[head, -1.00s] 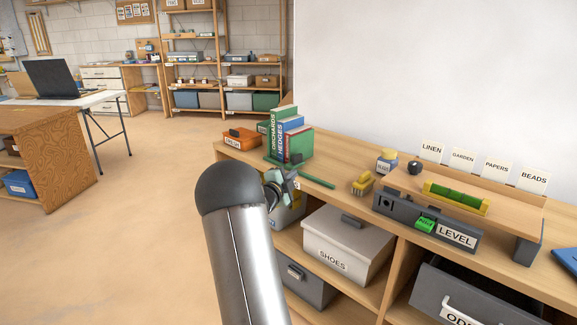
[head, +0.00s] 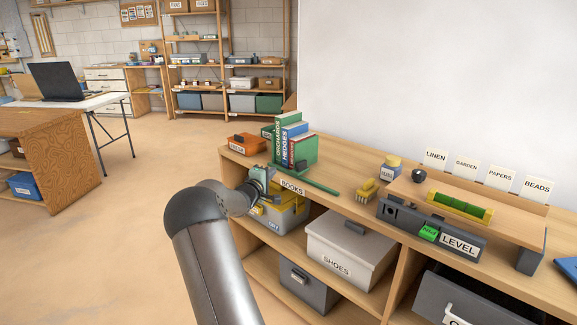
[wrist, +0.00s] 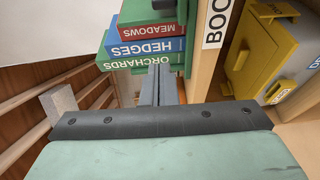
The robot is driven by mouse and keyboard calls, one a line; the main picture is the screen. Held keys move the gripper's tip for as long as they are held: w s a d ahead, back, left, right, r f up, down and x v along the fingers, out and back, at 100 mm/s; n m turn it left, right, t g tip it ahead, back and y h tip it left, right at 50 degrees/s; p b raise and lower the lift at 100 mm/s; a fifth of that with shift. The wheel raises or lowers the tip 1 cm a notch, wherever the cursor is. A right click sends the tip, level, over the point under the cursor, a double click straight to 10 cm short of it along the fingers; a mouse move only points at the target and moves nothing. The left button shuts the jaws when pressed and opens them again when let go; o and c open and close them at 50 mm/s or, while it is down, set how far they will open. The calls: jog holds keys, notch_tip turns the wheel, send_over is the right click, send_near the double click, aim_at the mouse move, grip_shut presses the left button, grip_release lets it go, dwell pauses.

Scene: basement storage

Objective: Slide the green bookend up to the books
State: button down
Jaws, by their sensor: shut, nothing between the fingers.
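An orange box (head: 246,145) sits left of the books. The "BOOKS" label (head: 292,187) is on the front edge. A yellow-and-grey box (head: 282,214) sits below.

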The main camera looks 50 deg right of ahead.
aim_at(295, 160)
jog(key=x, duration=1)
jog(key=shift+s+a+b, duration=0.2)
jog(key=shift+s+b, duration=0.65)
jog(key=shift+s, duration=1.2)
